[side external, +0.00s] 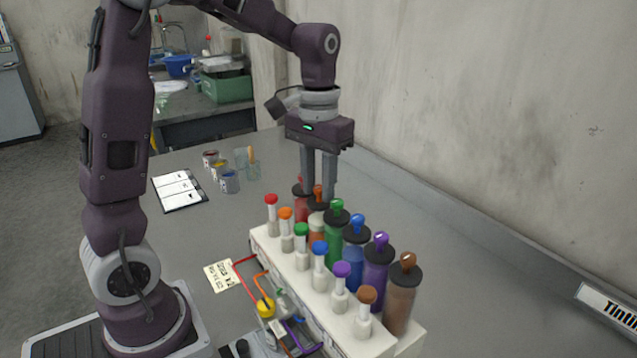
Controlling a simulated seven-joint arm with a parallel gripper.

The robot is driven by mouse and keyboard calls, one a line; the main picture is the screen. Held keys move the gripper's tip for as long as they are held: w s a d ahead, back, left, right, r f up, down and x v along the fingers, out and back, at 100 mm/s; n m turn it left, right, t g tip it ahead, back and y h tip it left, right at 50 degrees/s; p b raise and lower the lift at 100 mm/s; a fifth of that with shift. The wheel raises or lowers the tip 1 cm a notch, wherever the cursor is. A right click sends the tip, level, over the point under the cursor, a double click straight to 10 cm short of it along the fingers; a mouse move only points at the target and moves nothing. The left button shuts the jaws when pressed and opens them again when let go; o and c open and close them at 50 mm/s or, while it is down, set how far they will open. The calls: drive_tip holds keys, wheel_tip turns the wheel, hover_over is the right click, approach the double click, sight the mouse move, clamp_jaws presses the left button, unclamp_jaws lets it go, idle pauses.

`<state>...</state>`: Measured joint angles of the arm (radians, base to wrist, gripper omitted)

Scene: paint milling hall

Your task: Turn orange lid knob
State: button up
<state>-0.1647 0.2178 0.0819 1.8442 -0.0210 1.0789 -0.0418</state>
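The orange lid knob (318,191) stands on a dark lid in the back row of coloured canisters, between the red canister (301,207) and the green canister (337,239). My gripper (319,190) points straight down over it. Its two grey fingers are a little apart, with the knob showing between their tips. I cannot tell whether the fingers touch the knob. A smaller orange-topped dispenser (286,214) stands in the front row.
The blue (354,255), purple (377,275) and brown (401,300) canisters follow in the row. A white rack (386,348) holds the dispensers. Small paint pots (230,182) and a clipboard (178,190) lie farther back. The table right of the row is clear, up to the wall.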

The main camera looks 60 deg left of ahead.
sight(319, 187)
drive_tip(key=shift+o, duration=0.6)
wheel_tip(319, 187, up, 7)
drive_tip(key=shift+r, duration=0.1)
drive_tip(key=m, duration=0.4)
drive_tip(key=shift+w+m, duration=0.1)
drive_tip(key=shift+m, duration=0.8)
wheel_tip(319, 187, down, 7)
